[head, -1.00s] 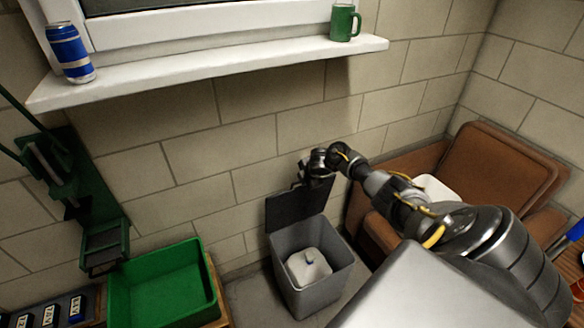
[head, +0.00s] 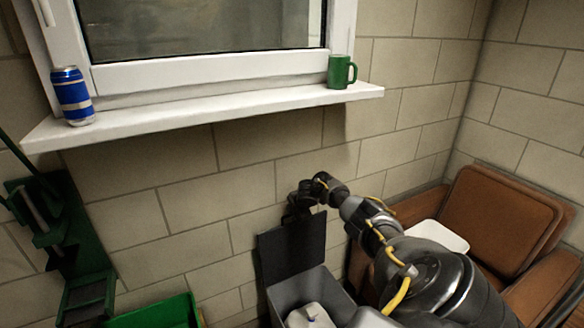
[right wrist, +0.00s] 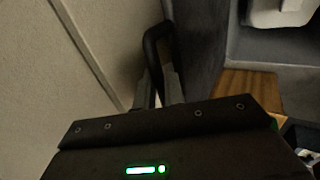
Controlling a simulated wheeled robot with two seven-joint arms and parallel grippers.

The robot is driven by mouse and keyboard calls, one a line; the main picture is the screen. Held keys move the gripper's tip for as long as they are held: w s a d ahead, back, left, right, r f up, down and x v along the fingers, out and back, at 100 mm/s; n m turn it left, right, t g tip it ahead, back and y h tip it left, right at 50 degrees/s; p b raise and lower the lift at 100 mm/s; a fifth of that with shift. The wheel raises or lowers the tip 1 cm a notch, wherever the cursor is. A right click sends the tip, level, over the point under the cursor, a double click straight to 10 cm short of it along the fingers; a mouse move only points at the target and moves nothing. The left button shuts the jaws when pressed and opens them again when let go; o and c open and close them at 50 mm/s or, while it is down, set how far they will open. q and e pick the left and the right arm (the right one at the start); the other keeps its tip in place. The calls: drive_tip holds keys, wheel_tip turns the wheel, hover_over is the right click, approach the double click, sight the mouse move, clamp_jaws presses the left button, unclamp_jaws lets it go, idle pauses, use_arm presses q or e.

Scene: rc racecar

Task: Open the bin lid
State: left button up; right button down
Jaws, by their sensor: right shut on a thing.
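The grey bin (head: 338,290) stands against the wall at the bottom middle of the head view, its lower part cut off by the frame. Its dark lid (head: 292,250) stands upright at the back of the bin, leaving the top open. A white object (head: 310,316) shows inside. My right gripper (head: 300,203) is at the lid's top edge, shut on its handle. In the right wrist view, a black loop-shaped handle (right wrist: 155,50) lies at the fingers, beside the grey lid (right wrist: 203,45). My left gripper is not in view.
A window sill (head: 210,114) above holds a blue can (head: 73,97) and a green mug (head: 340,71). A green crate (head: 155,314) is left of the bin. A brown armchair (head: 500,215) stands to the right. A green rack (head: 60,235) is at far left.

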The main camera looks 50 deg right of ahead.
drive_tip(key=c, duration=1.6)
unclamp_jaws()
drive_tip(key=shift+c, duration=0.2)
drive_tip(key=shift+s+a+r, duration=0.1)
drive_tip(key=shift+r, duration=0.15)
drive_tip(key=p+v, duration=0.1)
drive_tip(key=v, duration=0.9)
drive_tip(key=shift+p, duration=0.4)
drive_tip(key=shift+r, duration=0.15)
